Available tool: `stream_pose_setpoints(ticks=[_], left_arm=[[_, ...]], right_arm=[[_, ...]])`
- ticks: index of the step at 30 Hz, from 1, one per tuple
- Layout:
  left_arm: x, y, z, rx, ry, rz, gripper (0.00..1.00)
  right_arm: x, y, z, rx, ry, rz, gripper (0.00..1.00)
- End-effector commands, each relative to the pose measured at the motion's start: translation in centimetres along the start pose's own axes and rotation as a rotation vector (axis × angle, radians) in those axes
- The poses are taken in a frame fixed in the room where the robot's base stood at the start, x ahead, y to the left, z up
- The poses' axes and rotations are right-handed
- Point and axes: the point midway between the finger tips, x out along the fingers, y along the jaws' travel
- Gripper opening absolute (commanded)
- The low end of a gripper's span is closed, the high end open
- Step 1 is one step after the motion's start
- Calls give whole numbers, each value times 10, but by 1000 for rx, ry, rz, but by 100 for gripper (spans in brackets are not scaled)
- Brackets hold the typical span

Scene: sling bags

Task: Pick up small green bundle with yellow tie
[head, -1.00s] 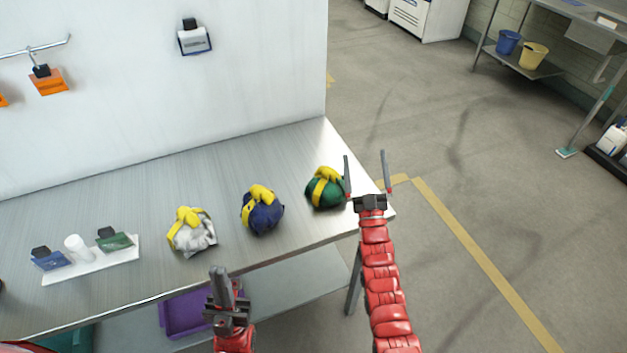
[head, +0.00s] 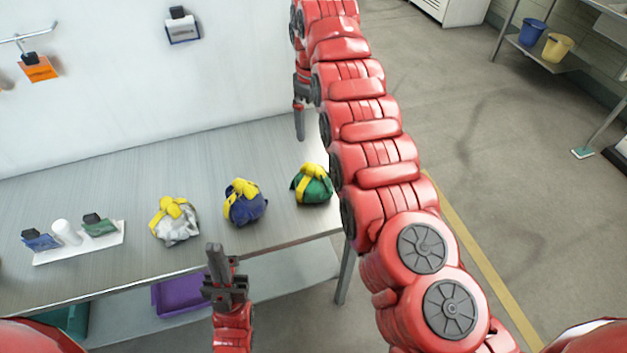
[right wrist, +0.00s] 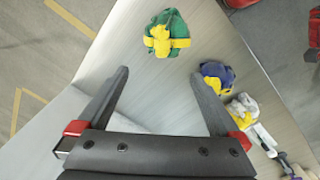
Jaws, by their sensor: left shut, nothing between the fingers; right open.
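The small green bundle with a yellow tie (head: 316,189) sits at the right end of the metal table. It also shows at the top of the right wrist view (right wrist: 179,24), beyond the fingertips. My right gripper (head: 299,122) is above and behind the bundle, fingers pointing down. In the right wrist view its two fingers (right wrist: 159,73) are wide apart with nothing between them, so it is open and not touching the bundle. My left gripper (head: 214,255) is shut and empty at the table's front edge, below the blue bundle.
A blue bundle (head: 244,210) and a white bundle (head: 179,233), both with yellow ties, stand to the left. Further left is a white tray (head: 80,252) with small items. A white wall (head: 110,90) closes the back of the table (head: 120,192).

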Motion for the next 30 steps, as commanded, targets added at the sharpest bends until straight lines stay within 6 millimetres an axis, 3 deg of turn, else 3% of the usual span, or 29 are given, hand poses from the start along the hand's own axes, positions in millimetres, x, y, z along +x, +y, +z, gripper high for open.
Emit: stream_pose_setpoints(ticks=[5, 14, 18, 22, 24, 30], left_arm=[[4, 0, -1, 0, 0, 0, 0], [15, -1, -3, 0, 0, 0, 0], [-9, 0, 2, 0, 0, 0, 0], [-32, 2, 5, 0, 0, 0, 0], [-16, 1, 3, 0, 0, 0, 0], [-10, 0, 2, 0, 0, 0, 0]], right_arm=[[-5, -13, 8, -18, -37, -41, 100], [36, -12, 11, -15, -37, -38, 100], [78, -13, 13, -14, -37, -40, 100], [99, -15, 12, -15, -35, -38, 100], [99, -16, 11, -16, -35, -38, 100], [114, -15, 13, -15, -37, -40, 100]])
